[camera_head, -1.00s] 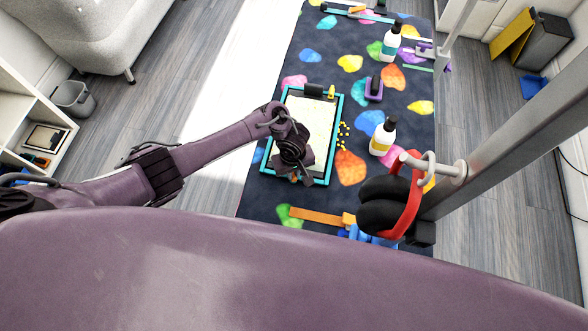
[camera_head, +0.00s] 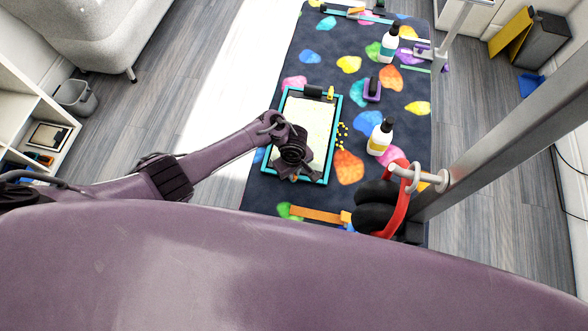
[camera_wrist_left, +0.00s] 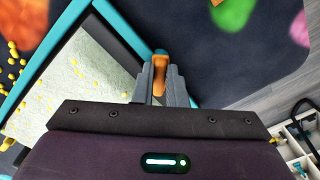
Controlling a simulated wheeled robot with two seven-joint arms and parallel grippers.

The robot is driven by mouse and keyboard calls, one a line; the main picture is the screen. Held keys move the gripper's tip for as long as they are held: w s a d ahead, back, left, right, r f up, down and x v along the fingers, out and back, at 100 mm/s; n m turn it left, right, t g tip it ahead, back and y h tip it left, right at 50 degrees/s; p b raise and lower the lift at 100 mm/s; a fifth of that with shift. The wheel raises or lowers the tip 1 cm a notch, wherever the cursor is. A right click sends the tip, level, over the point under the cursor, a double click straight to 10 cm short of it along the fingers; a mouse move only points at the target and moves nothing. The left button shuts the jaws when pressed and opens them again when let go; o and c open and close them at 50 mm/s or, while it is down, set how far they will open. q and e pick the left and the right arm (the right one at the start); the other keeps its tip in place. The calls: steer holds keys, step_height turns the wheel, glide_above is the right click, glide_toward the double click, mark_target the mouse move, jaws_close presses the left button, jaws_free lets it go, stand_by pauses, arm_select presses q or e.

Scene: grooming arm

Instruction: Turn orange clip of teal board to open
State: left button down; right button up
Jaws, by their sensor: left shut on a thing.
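The teal-framed board (camera_head: 337,118) lies on the dark patterned table, with a pale speckled sheet inside the frame. My left gripper (camera_head: 294,174) is over its near edge and hides part of it. In the left wrist view the orange clip (camera_wrist_left: 160,62) sits at the teal frame (camera_wrist_left: 122,28), between the fingertips of my left gripper (camera_wrist_left: 161,76), which is shut on it. In the head view the clip is mostly hidden under my gripper. My right gripper is in neither view.
Yellow bits (camera_head: 342,132) lie beside the board. Two bottles (camera_head: 380,136) (camera_head: 389,42) and a purple object (camera_head: 372,90) stand to its right. Red-and-black headphones (camera_head: 382,205) hang from a grey post (camera_head: 500,120) at the near right. A yellow piece (camera_head: 331,92) sits at the board's far edge.

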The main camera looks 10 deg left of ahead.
arm_select(q)
steer(key=shift+r+n, duration=0.1)
steer(key=shift+n, duration=0.8)
steer(key=shift+d+n, duration=0.1)
steer(key=shift+n, duration=1.3)
